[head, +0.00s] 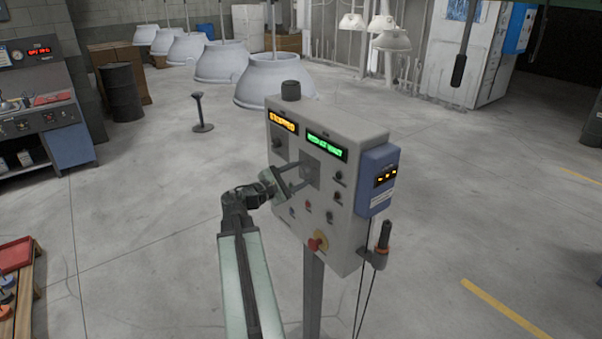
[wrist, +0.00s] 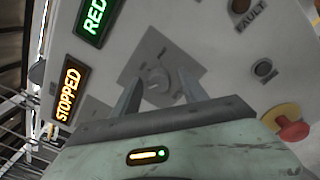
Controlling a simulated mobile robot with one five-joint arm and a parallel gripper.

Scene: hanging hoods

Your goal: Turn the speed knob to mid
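The grey control panel (head: 330,215) stands on a post in the head view, with my arm reaching to its face. A round grey knob (wrist: 157,80) on a darker square plate (wrist: 152,55) lies ahead of my gripper (wrist: 161,76) in the wrist view; I take it for the speed knob, though no label is legible. My gripper (head: 304,172) is open, with one finger on each side of the knob and gaps visible. I cannot tell how deep the fingertips reach or where the knob points. In the head view the fingers partly hide the knob.
An amber display (head: 283,121) reads STOPPED; a green display (head: 327,146) is beside it. A red emergency button (head: 317,243) sits low on the panel. A blue box (head: 377,180) is on its right side. White hoods (head: 273,82) hang behind. Open floor surrounds the post.

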